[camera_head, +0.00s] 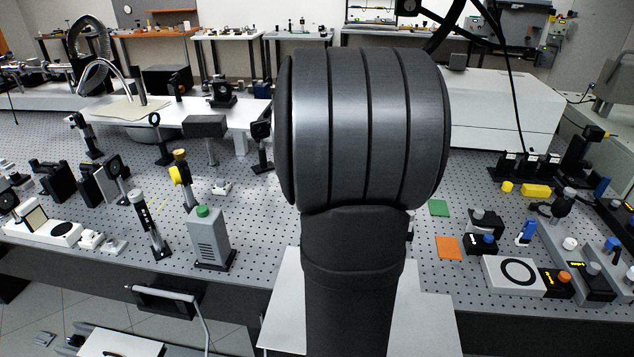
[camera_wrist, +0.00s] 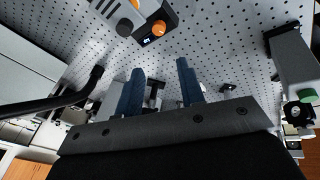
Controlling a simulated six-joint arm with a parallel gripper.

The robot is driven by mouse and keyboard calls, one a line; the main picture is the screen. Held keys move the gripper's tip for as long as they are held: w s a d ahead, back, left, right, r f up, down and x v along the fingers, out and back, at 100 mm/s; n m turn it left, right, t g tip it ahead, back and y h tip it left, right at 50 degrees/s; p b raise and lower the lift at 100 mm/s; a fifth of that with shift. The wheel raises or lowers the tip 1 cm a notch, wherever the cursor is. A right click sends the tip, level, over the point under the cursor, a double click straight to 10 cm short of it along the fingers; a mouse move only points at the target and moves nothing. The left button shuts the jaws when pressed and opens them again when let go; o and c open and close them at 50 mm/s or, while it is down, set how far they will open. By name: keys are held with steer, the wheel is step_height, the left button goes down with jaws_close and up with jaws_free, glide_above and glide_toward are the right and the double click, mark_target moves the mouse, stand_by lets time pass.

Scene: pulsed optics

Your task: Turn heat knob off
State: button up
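In the head view, a white plate unit with a black ring (camera_head: 494,279) stands at the right, with an orange knob (camera_head: 565,277) on the black box at its side. No label on it is readable, so I cannot tell for certain that it is the heat knob. The wrist view shows an orange knob (camera_wrist: 158,27) on a black box with a small lit display (camera_wrist: 147,41); I cannot tell if it is the same one. My gripper (camera_wrist: 160,66) has its two blue fingers apart with nothing gripped, short of that knob in the picture. My arm hides the gripper in the head view.
A grey box with a green top (camera_head: 209,238) stands left of my arm. Orange (camera_head: 447,247) and green (camera_head: 438,207) squares lie flat to the right. Several small optics modules crowd the right edge. Bare perforated table (camera_head: 455,185) shows between my arm and them.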

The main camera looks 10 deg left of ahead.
steer(key=a+m+h, duration=0.3)
steer(key=a+m, duration=0.1)
steer(key=m, duration=1.2)
steer(key=x, duration=1.8)
steer(key=shift+w+a, duration=0.15)
steer(key=shift+a, duration=0.25)
steer(key=shift+c, duration=0.3)
steer(key=c, duration=0.6)
